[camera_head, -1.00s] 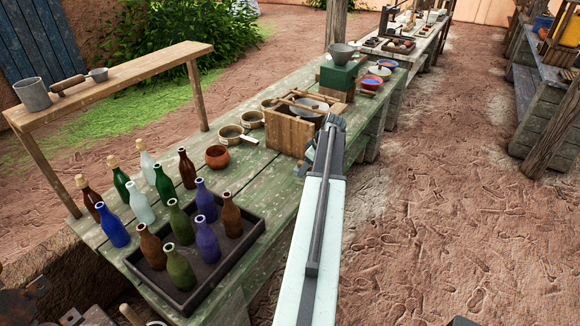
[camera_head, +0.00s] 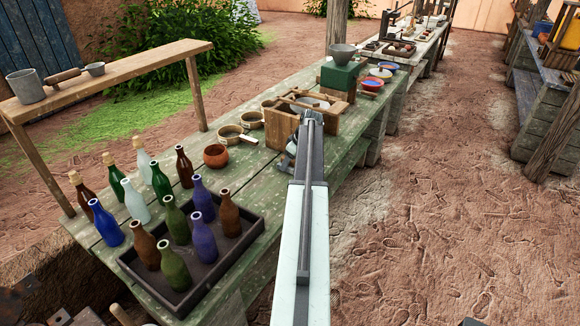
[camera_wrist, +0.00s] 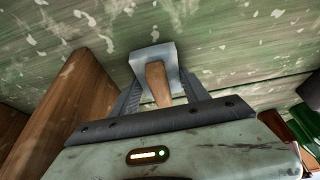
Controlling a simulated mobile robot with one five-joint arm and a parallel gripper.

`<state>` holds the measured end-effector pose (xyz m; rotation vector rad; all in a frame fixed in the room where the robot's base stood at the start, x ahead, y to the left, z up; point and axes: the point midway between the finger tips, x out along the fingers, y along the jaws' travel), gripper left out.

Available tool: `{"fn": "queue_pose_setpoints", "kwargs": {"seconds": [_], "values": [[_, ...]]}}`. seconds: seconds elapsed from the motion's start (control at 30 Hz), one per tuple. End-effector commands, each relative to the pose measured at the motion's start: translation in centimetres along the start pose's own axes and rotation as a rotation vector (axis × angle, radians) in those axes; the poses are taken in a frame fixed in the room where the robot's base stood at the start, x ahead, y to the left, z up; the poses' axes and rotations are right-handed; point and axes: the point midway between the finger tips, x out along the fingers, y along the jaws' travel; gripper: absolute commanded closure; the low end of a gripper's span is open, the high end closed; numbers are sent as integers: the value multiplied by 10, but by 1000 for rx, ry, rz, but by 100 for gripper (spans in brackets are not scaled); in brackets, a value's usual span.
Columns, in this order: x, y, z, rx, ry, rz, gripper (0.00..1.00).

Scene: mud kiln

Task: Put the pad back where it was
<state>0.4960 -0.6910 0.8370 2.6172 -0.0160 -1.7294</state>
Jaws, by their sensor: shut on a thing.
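My gripper (camera_wrist: 160,85) is shut on the pad (camera_wrist: 153,55) in the wrist view. The pad shows as a pale grey block with a short wooden handle (camera_wrist: 157,84) between my two dark fingers. Behind it is the worn green tabletop (camera_wrist: 235,40); I cannot tell whether the pad touches it. In the head view my arm reaches to the wooden box frame (camera_head: 283,133) on the green table. My gripper (camera_head: 290,150) is partly hidden behind my arm there, at the near side of the box.
A wooden side (camera_wrist: 75,108) stands close on the left in the wrist view. A dark tray (camera_head: 165,285) with several bottles, a clay pot (camera_head: 216,155) and round sieves (camera_head: 231,136) stand to the left. A green block with a funnel (camera_head: 341,75) stands beyond the box.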

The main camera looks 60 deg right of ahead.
Motion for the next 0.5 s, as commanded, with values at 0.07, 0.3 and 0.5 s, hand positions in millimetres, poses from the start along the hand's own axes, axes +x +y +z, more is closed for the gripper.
{"fn": "queue_pose_setpoints", "kwargs": {"seconds": [0.07, 0.3, 0.5], "values": [[-2, 0, -1, 0, 0, 0, 100], [1, 0, 1, 0, 0, 0, 30], [0, 0, 1, 1, 0, 0, 25]]}}
